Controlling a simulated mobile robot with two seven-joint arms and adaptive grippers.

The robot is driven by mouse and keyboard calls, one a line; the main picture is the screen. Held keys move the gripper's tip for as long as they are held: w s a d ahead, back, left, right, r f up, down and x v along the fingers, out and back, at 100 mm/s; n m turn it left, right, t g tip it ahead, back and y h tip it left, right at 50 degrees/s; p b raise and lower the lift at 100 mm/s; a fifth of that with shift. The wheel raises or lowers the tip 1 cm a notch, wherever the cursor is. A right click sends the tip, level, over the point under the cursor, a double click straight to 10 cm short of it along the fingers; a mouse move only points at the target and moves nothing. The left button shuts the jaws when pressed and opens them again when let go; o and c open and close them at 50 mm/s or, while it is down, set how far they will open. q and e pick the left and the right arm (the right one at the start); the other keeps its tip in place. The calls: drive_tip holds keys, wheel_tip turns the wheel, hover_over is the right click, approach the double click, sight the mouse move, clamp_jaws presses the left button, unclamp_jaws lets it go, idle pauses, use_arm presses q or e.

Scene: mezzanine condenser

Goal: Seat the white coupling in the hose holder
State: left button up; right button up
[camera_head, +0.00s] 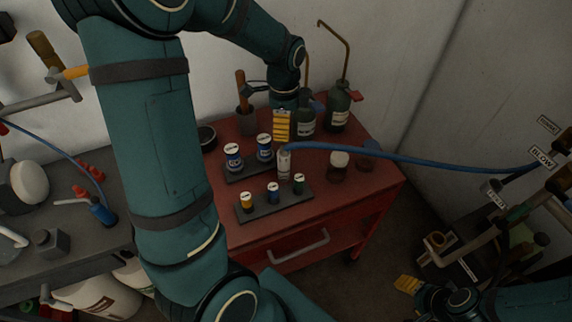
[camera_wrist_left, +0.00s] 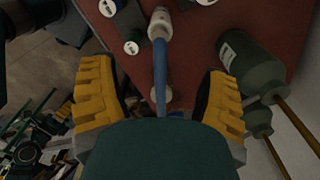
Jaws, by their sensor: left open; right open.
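The white coupling (camera_head: 284,163) is on the end of a blue hose (camera_head: 400,160) and stands about upright at the red cabinet top, beside the small-bottle tray. It also shows at the top of the left wrist view (camera_wrist_left: 160,24). My left gripper (camera_head: 282,125) is open behind the coupling in the head view. In the left wrist view its fingers (camera_wrist_left: 157,80) are spread on either side of the hose, with the coupling beyond the tips. My right gripper (camera_head: 408,284) is open at the lower right, partly visible, away from the coupling. I cannot tell which part is the hose holder.
The red cabinet (camera_head: 340,200) carries a tray of small bottles (camera_head: 272,204), white-lidded jars (camera_head: 264,148) and green bottles (camera_head: 338,108) near my left gripper. Labelled pipe fittings (camera_head: 497,200) stand at the right, where the hose leads. A grey bench (camera_head: 60,262) is at the left.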

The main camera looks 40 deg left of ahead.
sight(283, 152)
use_arm(q)
wheel_tip(283, 152, down, 8)
drive_tip(key=m, duration=0.1)
drive_tip(key=m+b, duration=0.1)
drive_tip(key=shift+a+r+m, duration=0.1)
drive_tip(key=shift+r+m, duration=0.15)
drive_tip(key=shift+m, duration=0.05)
drive_tip(key=shift+a+f, duration=0.1)
drive_tip(key=shift+f, duration=2.8)
drive_tip(key=shift+s, duration=0.1)
clamp_jaws()
